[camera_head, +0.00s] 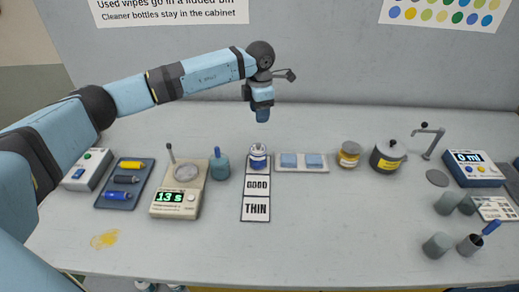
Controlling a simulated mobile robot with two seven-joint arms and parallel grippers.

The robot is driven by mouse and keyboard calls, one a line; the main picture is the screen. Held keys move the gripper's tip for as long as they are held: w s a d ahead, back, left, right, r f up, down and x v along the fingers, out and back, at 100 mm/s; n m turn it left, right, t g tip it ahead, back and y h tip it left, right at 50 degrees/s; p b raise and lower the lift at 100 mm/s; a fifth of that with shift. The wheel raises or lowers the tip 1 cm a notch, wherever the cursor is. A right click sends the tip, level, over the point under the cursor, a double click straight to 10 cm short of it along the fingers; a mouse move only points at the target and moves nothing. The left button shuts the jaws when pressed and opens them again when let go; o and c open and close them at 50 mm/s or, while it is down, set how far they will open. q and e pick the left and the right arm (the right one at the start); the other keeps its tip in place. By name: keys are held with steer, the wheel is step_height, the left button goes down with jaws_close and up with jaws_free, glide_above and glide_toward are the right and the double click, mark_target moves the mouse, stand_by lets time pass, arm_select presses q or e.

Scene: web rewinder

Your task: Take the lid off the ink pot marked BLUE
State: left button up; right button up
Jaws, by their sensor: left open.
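I cannot read the word BLUE on any pot. A small white pot with blue marks (258,158) stands upright at the far end of a card (256,199) reading GOOD and THIN; its label is too small to read. A grey pot with a dark knobbed lid and yellow label (387,158) and a jar with a yellow label (349,155) stand to its right. My left gripper (262,114) hangs pointing down, open, just beyond and above the white pot in the picture, apart from it. The gap between its fingers is hard to see. My right gripper is out of view.
Several grey cups (438,246) stand at right. The table's front middle is clear.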

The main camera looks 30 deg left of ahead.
arm_select(q)
glide_above(258, 144)
steer(key=f, duration=0.7)
steer(key=shift+w+d+f, duration=0.15)
steer(key=shift+w+d, duration=0.05)
step_height(258, 144, down, 5)
steer(key=shift+s+a+f+p, duration=0.1)
steer(key=shift+s+a+p, duration=0.05)
steer(key=shift+p, duration=0.4)
jaws_close()
